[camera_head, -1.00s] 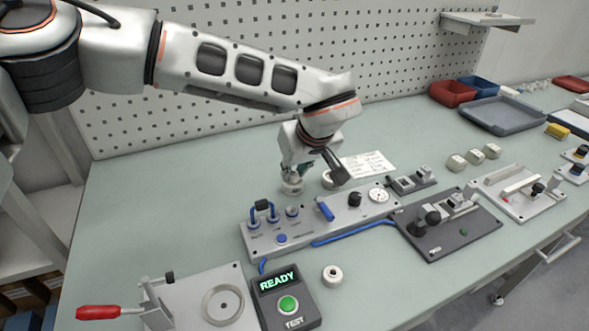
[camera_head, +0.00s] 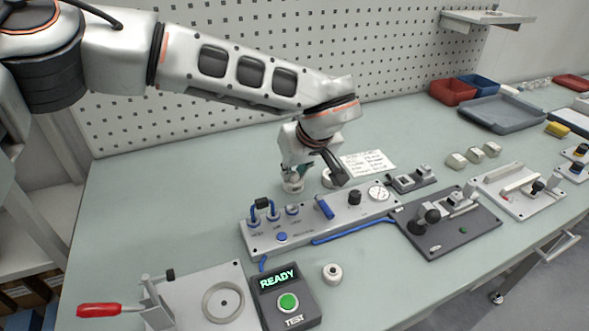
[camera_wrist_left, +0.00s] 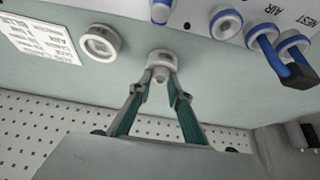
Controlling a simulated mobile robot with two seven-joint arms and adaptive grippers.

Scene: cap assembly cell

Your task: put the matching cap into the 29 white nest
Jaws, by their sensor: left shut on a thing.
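My left gripper (camera_wrist_left: 162,88) is shut on a small white cap (camera_wrist_left: 162,64). In the head view the cap (camera_head: 292,184) shows under the gripper (camera_head: 291,172), at or just above the table behind the grey panel. A second white ring-shaped piece (camera_wrist_left: 100,43) stands beside it, partly behind my wrist in the head view (camera_head: 327,178). A third white round piece (camera_head: 332,273) stands right of the test box. A pale plate (camera_head: 185,290) at the front left bears a round ring (camera_head: 223,302). No 29 marking is readable. My right gripper is not in view.
The grey panel (camera_head: 340,222) with blue fittings lies in front of the gripper. A test box (camera_head: 287,297) reads READY. A red-handled clamp (camera_head: 100,310) is at the front left. A dark fixture plate (camera_head: 465,235) lies to the right. The table's back left is clear.

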